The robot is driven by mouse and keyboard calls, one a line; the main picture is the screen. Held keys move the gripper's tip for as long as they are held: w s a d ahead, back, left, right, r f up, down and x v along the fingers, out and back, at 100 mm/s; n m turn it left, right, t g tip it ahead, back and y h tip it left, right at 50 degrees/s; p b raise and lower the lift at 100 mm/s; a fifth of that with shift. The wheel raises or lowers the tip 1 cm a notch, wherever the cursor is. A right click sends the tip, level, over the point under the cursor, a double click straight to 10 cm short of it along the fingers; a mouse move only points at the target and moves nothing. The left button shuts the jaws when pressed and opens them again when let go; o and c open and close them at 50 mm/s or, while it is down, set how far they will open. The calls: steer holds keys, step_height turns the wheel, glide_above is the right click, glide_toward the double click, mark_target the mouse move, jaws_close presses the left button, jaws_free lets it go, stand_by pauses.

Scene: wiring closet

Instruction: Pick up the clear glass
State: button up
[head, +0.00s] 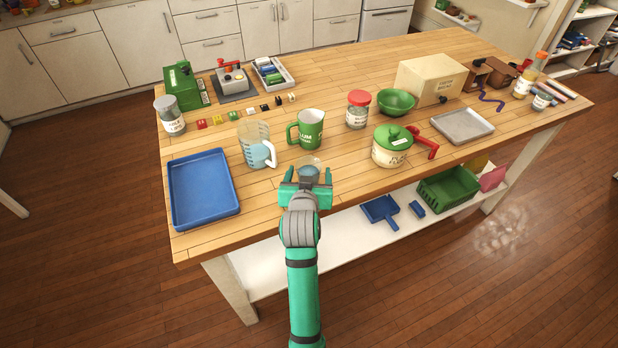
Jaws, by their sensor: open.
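A small clear glass (311,161) stands near the front edge of the wooden table, left of the middle. My gripper (308,175) is open at the near side of the glass, with one finger to its left and one to its right. The gripper hides the lower part of the glass. I cannot tell whether the fingers touch it.
A blue tray (203,188) lies to the left. A cream pot with a green lid (390,153) stands to the right. Bare tabletop (350,172) lies between glass and pot.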

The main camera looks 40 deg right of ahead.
steer(key=c, duration=1.3)
steer(key=shift+c, duration=0.4)
steer(key=shift+r, duration=0.1)
